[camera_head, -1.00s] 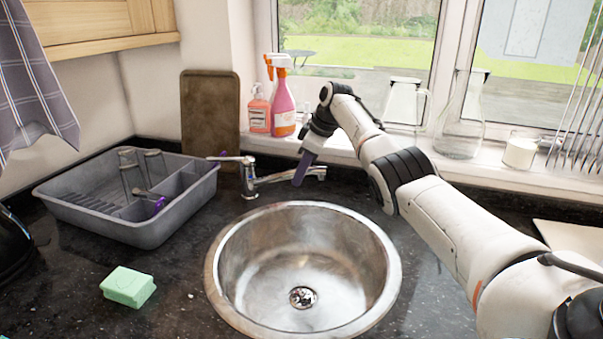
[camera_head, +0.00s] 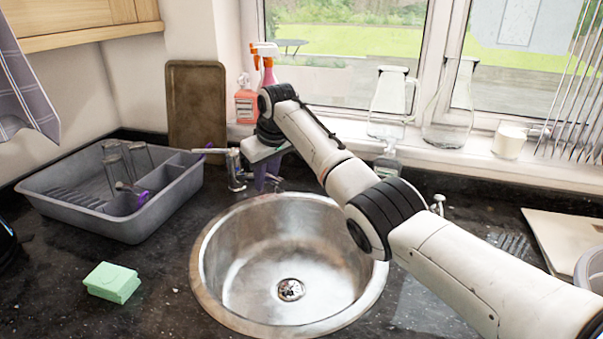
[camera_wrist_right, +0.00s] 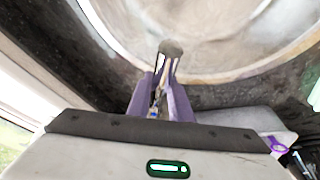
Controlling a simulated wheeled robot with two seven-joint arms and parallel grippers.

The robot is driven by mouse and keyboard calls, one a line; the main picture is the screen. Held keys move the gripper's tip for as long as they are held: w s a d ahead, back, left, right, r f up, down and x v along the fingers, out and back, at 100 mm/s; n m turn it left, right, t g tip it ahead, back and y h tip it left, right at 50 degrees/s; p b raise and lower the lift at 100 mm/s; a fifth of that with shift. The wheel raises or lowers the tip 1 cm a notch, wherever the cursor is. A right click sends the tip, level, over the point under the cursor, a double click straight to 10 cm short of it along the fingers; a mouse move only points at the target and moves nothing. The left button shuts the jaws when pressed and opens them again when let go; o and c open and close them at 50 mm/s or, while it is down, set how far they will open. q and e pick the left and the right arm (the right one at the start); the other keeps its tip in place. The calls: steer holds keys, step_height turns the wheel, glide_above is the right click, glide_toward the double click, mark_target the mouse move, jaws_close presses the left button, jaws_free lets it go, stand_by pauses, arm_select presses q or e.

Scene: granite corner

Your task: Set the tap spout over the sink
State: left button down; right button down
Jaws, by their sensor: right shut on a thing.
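The chrome tap (camera_head: 236,170) stands behind the round steel sink (camera_head: 205,240), its lever pointing left. My right gripper (camera_head: 268,172) is at the back rim of the sink, just right of the tap body. Its purple fingers (camera_wrist_right: 160,102) are shut on the tap spout (camera_wrist_right: 171,48). In the wrist view the spout's rounded end sticks out past the fingertips and overlaps the inside of the sink rim (camera_wrist_right: 205,80). In the head view my gripper and arm hide most of the spout. My left gripper is not in view.
A grey dish rack (camera_head: 150,225) stands left of the tap, with a brown board (camera_head: 196,105) behind it. A green sponge (camera_head: 112,282) lies at front left. Spray bottles and glass jugs (camera_head: 392,100) line the windowsill. The sink bowl is empty.

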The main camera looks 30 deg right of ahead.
steer(key=shift+s+a+m, duration=0.1)
steer(key=shift+a+m, duration=0.5)
steer(key=shift+a, duration=0.3)
steer(key=c, duration=1.6)
jaws_free()
